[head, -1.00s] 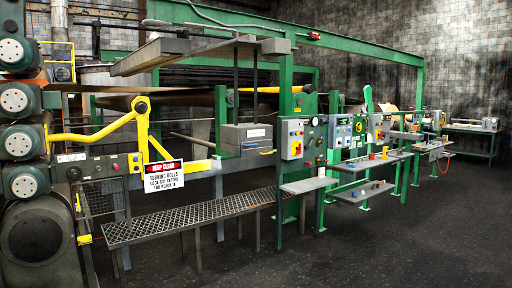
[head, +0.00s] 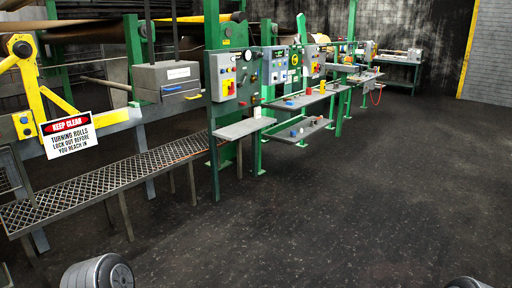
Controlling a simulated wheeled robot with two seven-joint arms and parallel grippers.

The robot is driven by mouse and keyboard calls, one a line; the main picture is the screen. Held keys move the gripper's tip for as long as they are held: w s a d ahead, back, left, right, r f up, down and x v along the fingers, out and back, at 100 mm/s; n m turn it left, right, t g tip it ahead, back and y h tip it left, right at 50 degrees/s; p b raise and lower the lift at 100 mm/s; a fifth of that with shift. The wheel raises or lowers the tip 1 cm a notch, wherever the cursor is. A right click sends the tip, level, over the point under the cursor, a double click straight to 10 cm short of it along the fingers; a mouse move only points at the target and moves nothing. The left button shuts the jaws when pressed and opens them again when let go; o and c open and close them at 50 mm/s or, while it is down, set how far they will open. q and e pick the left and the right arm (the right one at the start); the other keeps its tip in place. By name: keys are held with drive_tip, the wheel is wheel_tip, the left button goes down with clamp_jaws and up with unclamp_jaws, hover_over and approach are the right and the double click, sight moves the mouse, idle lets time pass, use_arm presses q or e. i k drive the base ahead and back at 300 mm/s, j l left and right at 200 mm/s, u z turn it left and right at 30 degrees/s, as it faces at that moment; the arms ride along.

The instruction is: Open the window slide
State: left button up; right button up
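No part is clearly readable as a window slide. A grey box (head: 167,82) with a small white label hangs on the green frame left of the control panels. Neither of my grippers is in view; only rounded grey parts, seemingly of my arms, show at the bottom edge.
A mesh walkway (head: 110,185) runs in front of the machine at left, below a "KEEP CLEAR" sign (head: 68,136). Control panels (head: 223,76) and grey shelves (head: 243,128) with small items line the green frame. The dark floor (head: 340,210) at right is open.

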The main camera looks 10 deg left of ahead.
sight(182, 86)
drive_tip(key=i+j, duration=0.25)
drive_tip(key=i, duration=0.2)
drive_tip(key=i+j+u, duration=0.1)
drive_tip(key=i+j, duration=0.15)
drive_tip(key=i, duration=0.2)
drive_tip(key=i+j, duration=0.25)
drive_tip(key=i, duration=0.2)
drive_tip(key=i+j, duration=0.2)
drive_tip(key=i, duration=0.25)
drive_tip(key=i+j+u, duration=0.1)
drive_tip(key=i+j, duration=0.15)
drive_tip(key=i, duration=0.2)
drive_tip(key=i+j, duration=0.2)
drive_tip(key=i, duration=0.3)
